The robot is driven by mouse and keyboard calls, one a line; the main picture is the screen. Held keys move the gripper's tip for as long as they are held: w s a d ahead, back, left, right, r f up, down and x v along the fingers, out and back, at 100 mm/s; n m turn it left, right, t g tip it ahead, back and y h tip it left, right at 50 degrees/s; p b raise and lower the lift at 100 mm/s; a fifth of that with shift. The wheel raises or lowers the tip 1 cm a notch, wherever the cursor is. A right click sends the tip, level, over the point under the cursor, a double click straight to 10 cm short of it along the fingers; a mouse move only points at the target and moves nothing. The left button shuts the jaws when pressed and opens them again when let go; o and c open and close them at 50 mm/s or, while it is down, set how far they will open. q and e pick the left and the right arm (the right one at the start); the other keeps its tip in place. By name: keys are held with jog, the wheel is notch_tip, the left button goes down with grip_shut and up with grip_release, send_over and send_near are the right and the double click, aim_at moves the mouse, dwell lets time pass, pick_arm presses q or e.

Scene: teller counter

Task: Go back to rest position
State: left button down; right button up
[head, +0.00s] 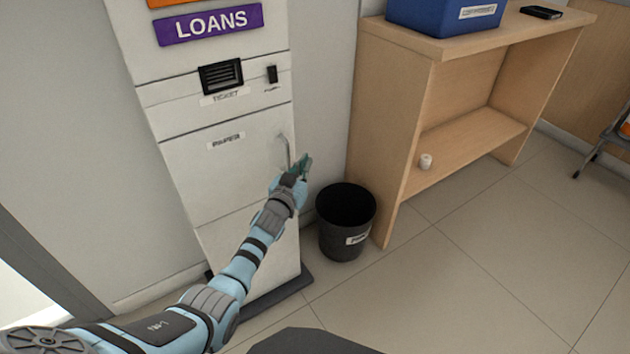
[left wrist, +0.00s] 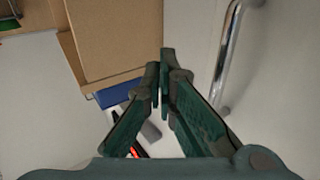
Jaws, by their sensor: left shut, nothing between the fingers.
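My left gripper (head: 303,165) is at the end of my left arm, which reaches in from the lower left of the head view. It is close to the metal handle (head: 284,150) on the paper door of the white ticket machine (head: 225,170). In the left wrist view the gripper's green fingers (left wrist: 162,80) are together at the tips with nothing between them. The handle (left wrist: 236,50) runs to the right of the fingers there, apart from them. The paper door looks closed. My right gripper is not in view.
A black bin (head: 345,225) stands on the floor right of the machine, below my left gripper. A wooden counter (head: 400,110) bears a blue box (head: 440,14) and a dark flat device (head: 541,12).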

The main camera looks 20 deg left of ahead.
pick_arm(q)
jog(key=s+d+b, duration=0.1)
jog(key=s+d, duration=0.4)
jog(key=d, duration=0.3)
jog(key=s+a+f+g, duration=0.1)
jog(key=s+f+g, duration=0.2)
jog(key=s+f, duration=0.7)
jog(key=s+a+f+m+g, duration=0.1)
jog(key=s+f+g, duration=0.35)
jog(key=f, duration=0.85)
jog(key=s+a+f+g, duration=0.1)
jog(key=s+f+g, duration=0.2)
jog(key=s+f, duration=0.7)
jog(key=s+a+f+g, duration=0.2)
jog(key=s+f, duration=0.2)
jog(key=s, duration=0.7)
jog(key=s+a+f+g, duration=0.15)
jog(key=s+f, duration=0.25)
jog(key=s, duration=0.6)
jog(key=s+a+f+g, duration=0.1)
jog(key=s+f+g, duration=0.25)
jog(key=s, duration=0.75)
notch_tip(320, 180, up, 14)
jog(key=d+p, duration=0.1)
jog(key=p, duration=1.4)
jog(key=shift+w+d+r+t, duration=0.15)
jog(key=shift+w+d+t, duration=0.05)
jog(key=shift+w+t, duration=0.15)
